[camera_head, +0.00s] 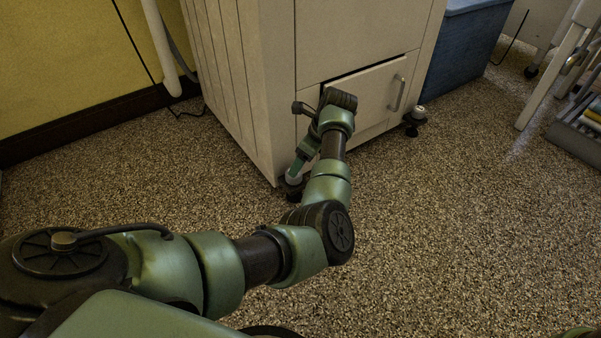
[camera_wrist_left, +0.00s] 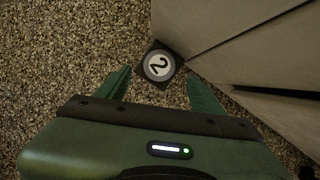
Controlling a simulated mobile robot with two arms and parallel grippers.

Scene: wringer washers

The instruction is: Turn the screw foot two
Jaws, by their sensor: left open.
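Screw foot two (camera_wrist_left: 158,65) is a dark square-looking foot with a pale round top marked "2" in the left wrist view. It sits at the near bottom corner of the white washer cabinet (camera_head: 235,75), where its dark base (camera_head: 292,189) shows low in the head view. My left gripper (camera_wrist_left: 160,86) is open, with its green fingers pointing at the foot, one to each side and just short of it. In the head view my left gripper (camera_head: 297,170) is right at that corner and partly covers the foot. My right gripper is not in view.
A second foot (camera_head: 416,116) stands at the cabinet's right corner. The cabinet's lower front panel (camera_head: 375,92) has a handle and sits slightly open. A blue bin (camera_head: 462,50) is behind to the right. The speckled floor (camera_head: 450,230) in front is clear.

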